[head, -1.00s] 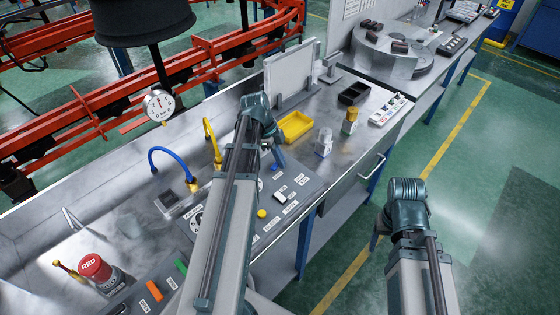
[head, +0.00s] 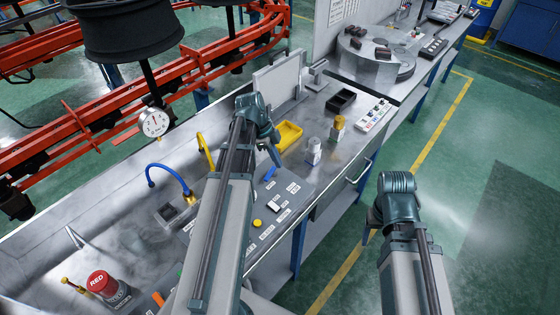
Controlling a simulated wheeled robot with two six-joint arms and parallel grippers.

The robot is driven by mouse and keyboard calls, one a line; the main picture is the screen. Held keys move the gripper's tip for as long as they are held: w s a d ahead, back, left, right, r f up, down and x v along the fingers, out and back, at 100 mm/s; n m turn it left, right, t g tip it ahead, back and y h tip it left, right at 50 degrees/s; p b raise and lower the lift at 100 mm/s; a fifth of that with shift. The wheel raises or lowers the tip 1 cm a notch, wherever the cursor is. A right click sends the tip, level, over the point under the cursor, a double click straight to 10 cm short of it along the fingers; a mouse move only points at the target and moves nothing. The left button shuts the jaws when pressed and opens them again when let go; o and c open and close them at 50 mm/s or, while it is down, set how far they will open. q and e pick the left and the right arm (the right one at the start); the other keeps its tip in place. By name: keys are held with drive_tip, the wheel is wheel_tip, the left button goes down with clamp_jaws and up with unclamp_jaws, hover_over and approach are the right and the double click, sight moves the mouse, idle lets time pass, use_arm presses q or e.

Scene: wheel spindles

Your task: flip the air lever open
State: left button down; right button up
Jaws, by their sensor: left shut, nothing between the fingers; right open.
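A small blue lever (head: 270,173) stands on the grey control panel (head: 262,207), in front of the yellow tray. I take it for the air lever, but the panel labels are too small to read. My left gripper (head: 277,158) points down at the panel, just above and beside the blue lever. It is shut with nothing in it, and I cannot tell whether it touches the lever. My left forearm hides part of the panel. My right gripper (head: 369,228) is open over the floor to the right of the bench, partly hidden by its own wrist.
A yellow tray (head: 288,136), a clear bottle (head: 313,152) and a yellow-topped bottle (head: 338,128) stand beyond the panel. Blue (head: 168,169) and yellow (head: 204,148) hoses rise at left. A wheel rim (head: 125,28) hangs upper left.

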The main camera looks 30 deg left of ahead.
use_arm(q)
drive_tip(key=p+v, duration=0.1)
drive_tip(key=v, duration=0.2)
drive_tip(key=shift+w+p, duration=0.1)
drive_tip(key=shift+p, duration=0.25)
use_arm(e)
wheel_tip(320, 180, up, 3)
drive_tip(key=shift+f, duration=0.1)
